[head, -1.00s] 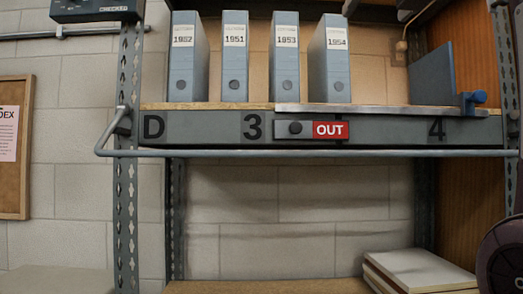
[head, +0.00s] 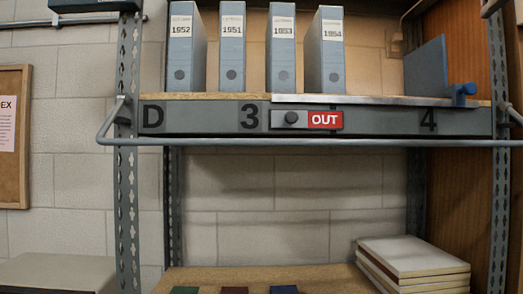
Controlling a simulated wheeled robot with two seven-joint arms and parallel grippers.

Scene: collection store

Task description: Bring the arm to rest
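Neither of my grippers shows in the head view, and no part of my arms is in it. Several blue-grey box files stand upright on the upper shelf (head: 205,128). From left to right their labels read 1952 (head: 186,58), 1951 (head: 231,58), 1953 (head: 281,58) and 1954 (head: 329,62).
A blue bookend-like plate (head: 428,68) stands at the shelf's right. A metal rail (head: 300,143) runs along the front. Below, a stack of pale boards (head: 412,258) lies right on the lower shelf (head: 320,277); green, dark red and blue items (head: 284,289) are cut off at the bottom.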

